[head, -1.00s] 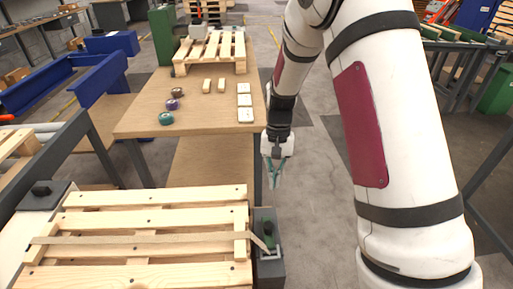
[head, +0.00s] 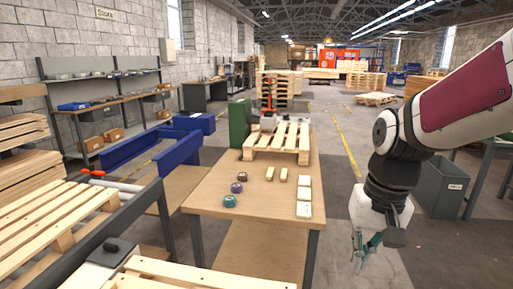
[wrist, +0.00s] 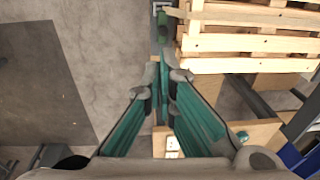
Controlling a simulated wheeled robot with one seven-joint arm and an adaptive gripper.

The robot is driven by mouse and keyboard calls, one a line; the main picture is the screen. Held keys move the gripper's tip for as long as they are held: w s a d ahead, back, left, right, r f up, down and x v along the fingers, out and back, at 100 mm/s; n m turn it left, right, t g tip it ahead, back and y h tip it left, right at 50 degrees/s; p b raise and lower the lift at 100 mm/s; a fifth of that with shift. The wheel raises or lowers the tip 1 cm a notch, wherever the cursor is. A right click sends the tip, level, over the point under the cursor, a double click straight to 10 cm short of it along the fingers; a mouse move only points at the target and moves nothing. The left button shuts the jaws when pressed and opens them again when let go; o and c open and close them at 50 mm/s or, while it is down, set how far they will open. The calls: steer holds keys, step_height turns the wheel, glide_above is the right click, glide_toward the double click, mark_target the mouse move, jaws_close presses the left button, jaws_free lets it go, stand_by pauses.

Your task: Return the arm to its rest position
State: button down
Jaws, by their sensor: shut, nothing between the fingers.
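My gripper (head: 366,252) hangs from my bent arm at the right of the head view, to the right of the wooden table (head: 262,197) and apart from it. Its teal fingers point down. In the wrist view the fingers of my gripper (wrist: 163,75) come together at their tips with nothing between them. Below them the wrist view shows bare floor, a table edge and a slatted pallet (wrist: 250,40).
The table carries a small pallet (head: 277,139), tape rolls (head: 229,201), wooden blocks and white blocks (head: 304,194). A slatted pallet (head: 185,277) lies at the near left. A grey bin (head: 443,188) stands at the right. Concrete floor is open beyond the table.

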steer(key=s+r+n+t+p, duration=0.1)
steer(key=s+r+p, duration=0.1)
steer(key=s+r, duration=0.3)
steer(key=s+r+n+t+p, duration=0.1)
steer(key=s+r, duration=0.4)
steer(key=s, duration=0.7)
steer(key=shift+d+t+h+p, duration=0.25)
steer(key=shift+t+h+p, duration=0.15)
steer(key=shift+t+p, duration=0.4)
